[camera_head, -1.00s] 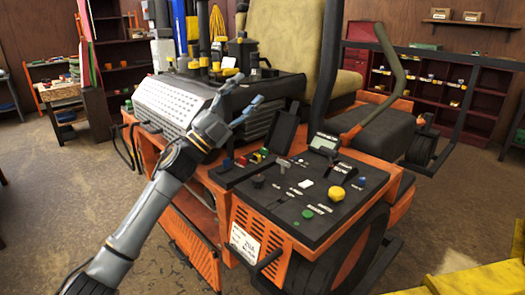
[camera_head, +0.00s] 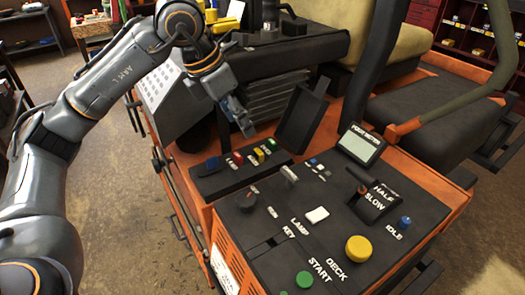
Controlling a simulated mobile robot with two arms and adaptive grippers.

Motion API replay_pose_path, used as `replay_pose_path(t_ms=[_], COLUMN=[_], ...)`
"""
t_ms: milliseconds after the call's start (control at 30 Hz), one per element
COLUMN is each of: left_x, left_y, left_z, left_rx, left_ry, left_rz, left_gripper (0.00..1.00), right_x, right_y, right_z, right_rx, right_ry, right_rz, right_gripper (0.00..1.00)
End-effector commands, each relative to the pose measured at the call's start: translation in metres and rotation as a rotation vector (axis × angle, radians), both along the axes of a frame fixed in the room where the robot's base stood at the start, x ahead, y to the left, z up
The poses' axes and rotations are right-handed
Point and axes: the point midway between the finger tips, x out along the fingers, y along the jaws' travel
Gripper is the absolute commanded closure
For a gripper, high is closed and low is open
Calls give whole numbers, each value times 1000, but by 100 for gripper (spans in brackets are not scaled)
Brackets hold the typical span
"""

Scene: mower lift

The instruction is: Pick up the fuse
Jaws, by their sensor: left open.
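A row of small coloured fuses sits in a black fuse box (camera_head: 243,175) on the orange mower: a blue fuse (camera_head: 212,162), a red fuse (camera_head: 238,158), a yellow fuse (camera_head: 259,154) and a green fuse (camera_head: 272,144). The box's dark lid (camera_head: 302,117) stands tilted up behind them. My left gripper (camera_head: 238,118) points down from the upper left, open and empty, with its blue-grey fingers above and slightly behind the row, apart from the fuses. My right gripper does not show.
A control panel with a yellow knob (camera_head: 360,249), a green start button (camera_head: 304,280), a white switch (camera_head: 317,215) and levers lies in front.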

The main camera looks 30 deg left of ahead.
Motion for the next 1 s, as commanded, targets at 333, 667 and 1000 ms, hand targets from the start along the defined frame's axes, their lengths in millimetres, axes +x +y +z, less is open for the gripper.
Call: replay_pose_path(t_ms=[333, 667, 1000], left_x=[17, 30, 35], left_y=[-11, -21, -23], left_z=[-46, -81, -96], left_rx=[-4, -5, -4], left_ry=[1, 5, 0], left_rz=[-2, -3, -2], left_gripper=[45, 45, 45], right_x=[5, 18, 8], right_y=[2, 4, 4], right_z=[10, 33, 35], right_rx=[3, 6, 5], right_ry=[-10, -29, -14], right_rz=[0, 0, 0], right_gripper=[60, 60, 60])
